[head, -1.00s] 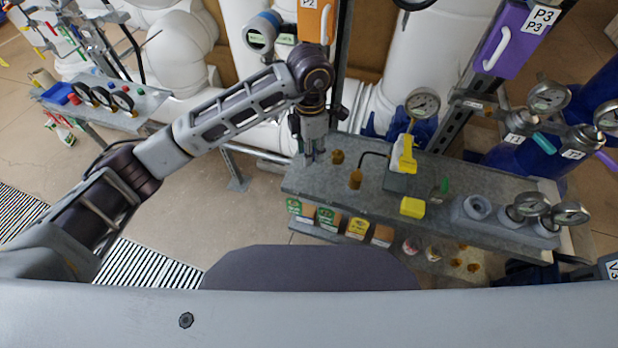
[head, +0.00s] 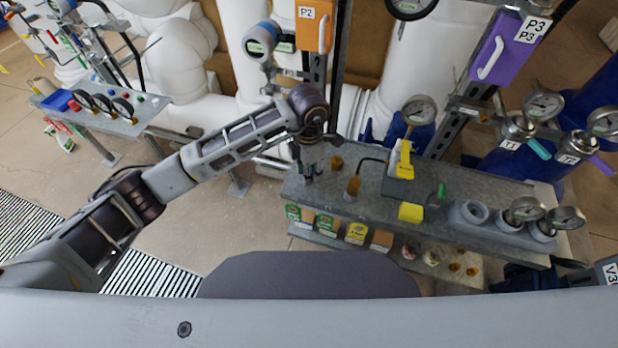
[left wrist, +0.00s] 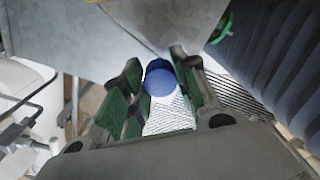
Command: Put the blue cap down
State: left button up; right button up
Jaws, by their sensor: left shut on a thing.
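The blue cap (left wrist: 160,78) shows in the left wrist view between the green-padded fingers of my left gripper (left wrist: 158,92), which is shut on it. In the head view the left gripper (head: 307,172) points down at the left end of the grey metal bench (head: 300,189). The cap cannot be made out clearly there. In the left wrist view the cap is close to a grey metal edge (left wrist: 120,45), with striped floor grating behind it. I cannot tell whether the cap touches the metal. My right gripper is not in view.
A yellow block (head: 410,212), a green-handled item (head: 440,192) and gauges (head: 527,209) stand farther right. Small boxes (head: 328,224) sit on a lower shelf. The bench top between the bottles and yellow block is partly clear.

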pick_arm(q)
jog(key=shift+f, duration=1.85)
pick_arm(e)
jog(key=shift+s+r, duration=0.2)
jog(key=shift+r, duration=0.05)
pick_arm(q)
jog(key=shift+f, duration=0.1)
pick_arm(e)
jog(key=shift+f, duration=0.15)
pick_arm(q)
jog(key=o, duration=0.7)
jog(key=shift+o, duration=0.9)
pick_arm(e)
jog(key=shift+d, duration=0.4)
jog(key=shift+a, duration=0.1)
